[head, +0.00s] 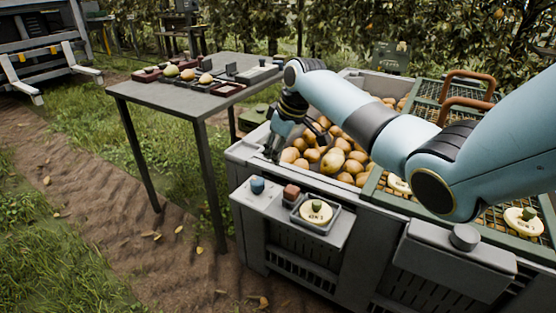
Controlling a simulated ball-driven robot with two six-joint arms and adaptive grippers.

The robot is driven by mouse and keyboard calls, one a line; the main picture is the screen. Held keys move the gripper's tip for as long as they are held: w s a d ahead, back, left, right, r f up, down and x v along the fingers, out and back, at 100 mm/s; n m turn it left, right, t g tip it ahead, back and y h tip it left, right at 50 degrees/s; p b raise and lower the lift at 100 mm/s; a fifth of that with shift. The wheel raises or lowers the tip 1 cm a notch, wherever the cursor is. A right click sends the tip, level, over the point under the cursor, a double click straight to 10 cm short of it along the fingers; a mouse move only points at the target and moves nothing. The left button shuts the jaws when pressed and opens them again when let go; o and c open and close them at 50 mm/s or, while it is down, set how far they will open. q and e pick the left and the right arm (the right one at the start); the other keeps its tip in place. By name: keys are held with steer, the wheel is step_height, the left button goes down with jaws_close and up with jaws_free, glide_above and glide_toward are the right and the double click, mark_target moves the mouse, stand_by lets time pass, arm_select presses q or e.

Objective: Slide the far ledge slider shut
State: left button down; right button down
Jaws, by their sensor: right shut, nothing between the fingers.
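My right gripper (273,151) reaches over the left end of the grey bin (243,151) from above, fingers down and shut, with nothing seen between them. Its tips are beside the bin's left rim; whether they touch anything is unclear. I cannot make out the far ledge slider for certain; my right arm covers much of the bin's far side. On the bin's near side, a grey ledge box (455,255) with a round grey knob (464,237) sits at the right. My left gripper is not in view.
A near ledge (330,238) carries a blue knob (257,185), a red block (291,192) and a tray with a round tag (316,211). A grey table (190,99) with fruit stands at the left. Grass and dirt lie open.

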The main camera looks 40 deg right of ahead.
mark_target(264, 182)
steer(key=b+x, duration=0.2)
steer(key=x, duration=0.4)
steer(key=shift+f, duration=0.25)
steer(key=shift+b+x, duration=0.65)
steer(key=shift+x, duration=0.15)
steer(key=s, duration=0.1)
steer(key=s+d, duration=0.1)
steer(key=s, duration=0.1)
steer(key=shift+d+r+p, duration=0.15)
steer(key=shift+r+p, duration=0.1)
steer(key=shift+p, duration=0.15)
steer(key=shift+s+d, duration=0.1)
steer(key=shift+s, duration=0.2)
